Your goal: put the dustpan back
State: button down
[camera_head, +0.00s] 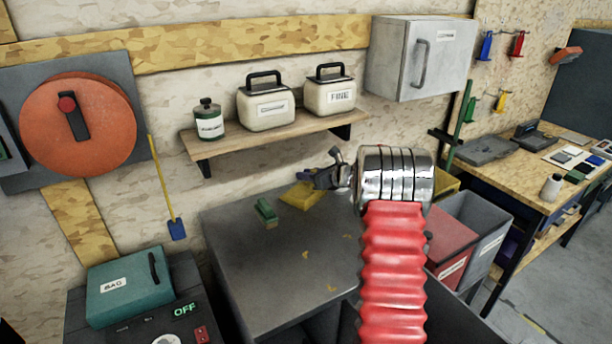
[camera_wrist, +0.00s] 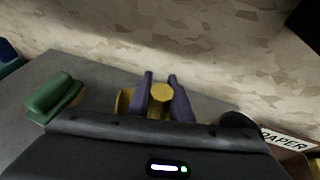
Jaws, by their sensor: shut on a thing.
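The yellow dustpan (camera_head: 301,196) is at the back of the grey worktop, near the wall. My gripper (camera_head: 318,179) reaches in from the right and is shut on it. In the wrist view, the two purple fingers of my gripper (camera_wrist: 162,92) close on both sides of the dustpan's round yellow handle (camera_wrist: 160,94). More yellow shows just left of the fingers. Part of the dustpan is hidden behind the gripper body. I cannot tell whether it rests on the worktop or is slightly above it.
A green brush (camera_head: 265,213) lies on the worktop (camera_head: 285,265) left of the dustpan. Small yellowish scraps lie nearer the front. A shelf (camera_head: 270,138) with canisters is above. A yellow-handled blue tool (camera_head: 177,230) hangs at left. Red and grey bins (camera_head: 472,225) stand right.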

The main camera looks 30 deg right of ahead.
jog(key=shift+f, duration=0.1)
jog(key=c, duration=1.6)
grip_release()
jog(key=shift+s+r, duration=0.15)
jog(key=shift+r, duration=0.05)
jog(key=v, duration=1.1)
jog(key=shift+s+r, duration=0.15)
jog(key=shift+s, duration=0.2)
